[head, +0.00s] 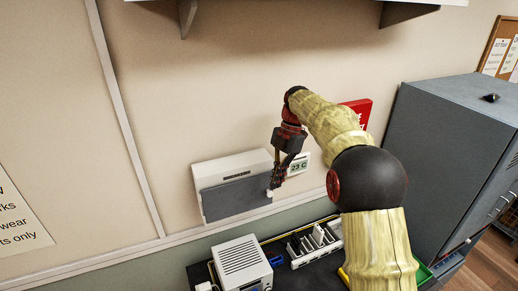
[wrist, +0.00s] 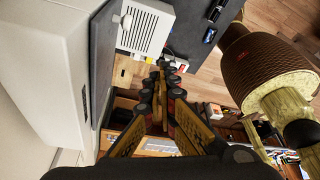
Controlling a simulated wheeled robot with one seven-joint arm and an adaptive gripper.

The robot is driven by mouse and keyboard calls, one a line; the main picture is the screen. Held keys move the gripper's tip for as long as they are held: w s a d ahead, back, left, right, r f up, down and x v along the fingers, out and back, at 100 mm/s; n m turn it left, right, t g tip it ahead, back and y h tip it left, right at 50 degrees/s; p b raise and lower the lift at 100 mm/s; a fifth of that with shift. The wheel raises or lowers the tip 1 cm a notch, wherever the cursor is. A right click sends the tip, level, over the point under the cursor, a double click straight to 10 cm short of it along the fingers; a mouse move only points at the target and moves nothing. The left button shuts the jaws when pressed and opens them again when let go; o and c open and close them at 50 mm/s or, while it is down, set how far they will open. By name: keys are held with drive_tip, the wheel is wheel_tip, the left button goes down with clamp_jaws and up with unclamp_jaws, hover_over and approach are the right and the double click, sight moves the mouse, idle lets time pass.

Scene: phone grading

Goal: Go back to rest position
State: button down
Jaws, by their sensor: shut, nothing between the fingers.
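My gripper (head: 275,184) is at the end of my raised arm, in front of the wall and at the right end of a white wall box with a dark grey front panel (head: 232,199). Its fingers (wrist: 163,72) are shut and empty in the wrist view, pointing away from the camera. The white box (wrist: 48,70) and the grey panel (wrist: 101,65) stand left of the fingers there. A small white knob (wrist: 126,20) shows on the panel. I cannot tell whether the fingertips touch the panel.
A small display reading 23 C (head: 298,165) hangs just right of my gripper. A red sign (head: 361,111) is partly behind my arm. Below are a white vented device (head: 241,261) and a white rack (head: 315,244) on a dark surface. A grey cabinet (head: 440,150) stands right; a shelf hangs above.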

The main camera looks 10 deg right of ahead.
drive_tip(key=s+d+f+m+t+h+b, duration=0.15)
drive_tip(key=s+f+m, duration=0.4)
drive_tip(key=m, duration=0.95)
drive_tip(key=s+d+f+m+t+b, duration=0.1)
drive_tip(key=s+b, duration=0.4)
drive_tip(key=s, duration=0.5)
drive_tip(key=s+d+f+m+t+h+b, duration=0.1)
drive_tip(key=s+f+m+t+b, duration=0.2)
drive_tip(key=s, duration=0.7)
drive_tip(key=s+f+m+t+b, duration=0.2)
drive_tip(key=s+f+m+b, duration=0.3)
drive_tip(key=s+b, duration=0.3)
drive_tip(key=s+m, duration=0.1)
drive_tip(key=s, duration=0.2)
drive_tip(key=shift+d+m, duration=0.3)
drive_tip(key=shift+d, duration=0.1)
drive_tip(key=shift+w+t+h, duration=0.1)
drive_tip(key=shift+t+h, duration=0.15)
